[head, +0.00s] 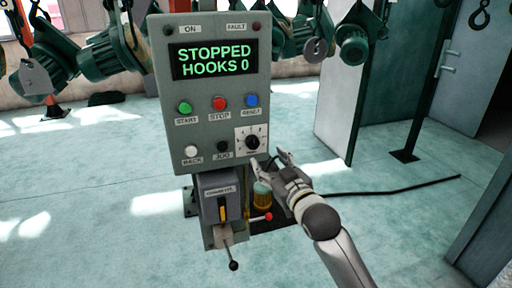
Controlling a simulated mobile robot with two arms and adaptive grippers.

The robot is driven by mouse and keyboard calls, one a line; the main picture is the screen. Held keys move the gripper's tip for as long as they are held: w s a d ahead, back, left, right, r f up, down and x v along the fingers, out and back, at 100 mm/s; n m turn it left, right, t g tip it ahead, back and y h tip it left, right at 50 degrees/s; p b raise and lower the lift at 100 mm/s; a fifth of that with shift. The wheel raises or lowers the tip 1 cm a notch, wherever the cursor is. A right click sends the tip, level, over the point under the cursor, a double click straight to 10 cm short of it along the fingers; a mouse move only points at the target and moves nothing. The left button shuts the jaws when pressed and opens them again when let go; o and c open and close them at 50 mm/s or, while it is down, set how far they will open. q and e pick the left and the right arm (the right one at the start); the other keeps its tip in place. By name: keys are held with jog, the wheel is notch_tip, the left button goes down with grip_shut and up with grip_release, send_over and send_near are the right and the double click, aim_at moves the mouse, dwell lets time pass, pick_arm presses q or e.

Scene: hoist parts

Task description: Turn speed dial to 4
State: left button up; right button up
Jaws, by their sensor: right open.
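The speed dial (253,142) is a black knob on a pale square plate, at the lower right of the grey control panel (176,135). Marks ring the knob, but its setting is too small to read. The panel's display (214,59) reads "STOPPED HOOKS 0" in green. My right gripper (268,160) is open and empty, just below and to the right of the dial, its fingers pointing toward the panel. I cannot tell whether a fingertip touches the plate. My left gripper is not in view.
Green start (185,107), red stop (220,103) and blue reset (251,100) buttons sit above the dial. A grey box with a yellow switch (224,213) and a lever (233,265) are below. Green hoist motors hang at both sides. A black cable (390,191) lies on the floor.

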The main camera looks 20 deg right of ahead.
aim_at(255, 145)
jog(key=w, duration=0.3)
jog(key=w+a+p, duration=0.1)
jog(key=w, duration=0.5)
jog(key=shift+w+a+p, duration=0.15)
jog(key=shift+w+p, duration=0.15)
jog(key=shift+w, duration=0.1)
jog(key=c, duration=1)
